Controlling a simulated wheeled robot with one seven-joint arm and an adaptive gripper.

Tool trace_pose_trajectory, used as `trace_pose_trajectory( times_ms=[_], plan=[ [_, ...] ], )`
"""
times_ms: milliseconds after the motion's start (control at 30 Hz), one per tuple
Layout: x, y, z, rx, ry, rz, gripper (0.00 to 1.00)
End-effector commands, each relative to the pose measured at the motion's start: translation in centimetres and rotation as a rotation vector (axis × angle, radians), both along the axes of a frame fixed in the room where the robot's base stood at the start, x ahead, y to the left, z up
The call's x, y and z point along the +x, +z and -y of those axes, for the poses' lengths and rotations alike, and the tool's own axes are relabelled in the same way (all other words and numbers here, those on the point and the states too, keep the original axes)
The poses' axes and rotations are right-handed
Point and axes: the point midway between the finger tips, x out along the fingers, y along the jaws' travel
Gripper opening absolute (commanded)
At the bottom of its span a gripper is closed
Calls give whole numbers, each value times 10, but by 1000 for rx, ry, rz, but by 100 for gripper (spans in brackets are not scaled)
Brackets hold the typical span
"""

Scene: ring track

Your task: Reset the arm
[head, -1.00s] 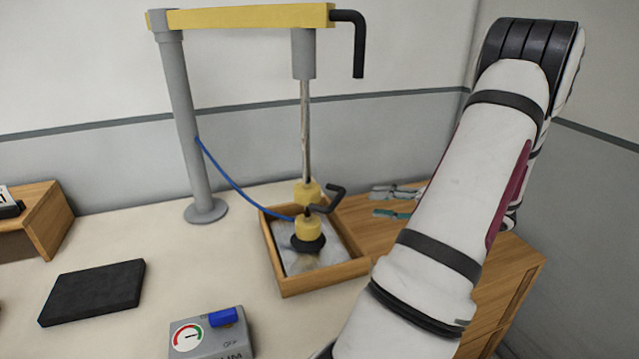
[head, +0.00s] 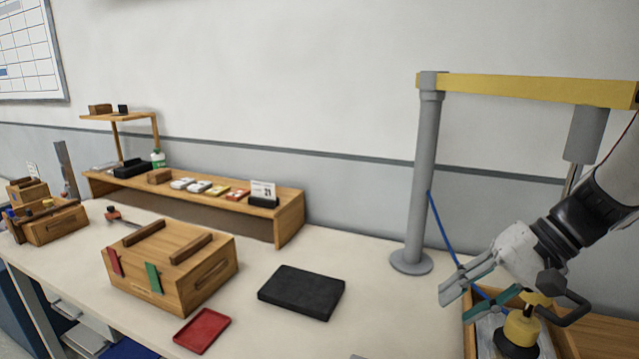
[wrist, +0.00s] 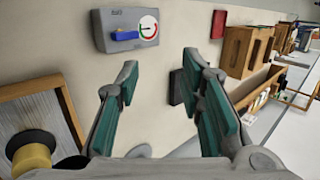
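My gripper (head: 482,284) is at the lower right of the head view, beside the yellow fixture (head: 521,326) in the wooden tray (head: 470,325). Its teal-padded fingers are apart and nothing is between them. In the wrist view my gripper (wrist: 162,105) is also open and empty, above the pale table (wrist: 160,75). The grey gauge box (wrist: 126,30) with a blue switch lies beyond the fingertips in the wrist view. The yellow fixture (wrist: 33,158) shows at its lower left. My arm enters the head view from the right edge.
A black pad (head: 301,292), a red tray (head: 202,330) and a wooden box (head: 170,265) stand left. Bare table lies between pad and post.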

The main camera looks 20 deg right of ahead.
Motion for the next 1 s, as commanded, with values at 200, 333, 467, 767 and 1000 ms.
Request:
trace_pose_trajectory(
  times_ms=[200, 333, 467, 767, 1000],
  plan=[
    [-20, 15, -76, -250, 220, -61, 35],
    [-37, 22, -105, -408, 321, -45, 35],
    [-53, 28, -126, -556, 404, 11, 35],
    [-74, 40, -147, -767, 503, 184, 35],
    [-76, 41, -149, -793, 510, 216, 35]
  ],
)
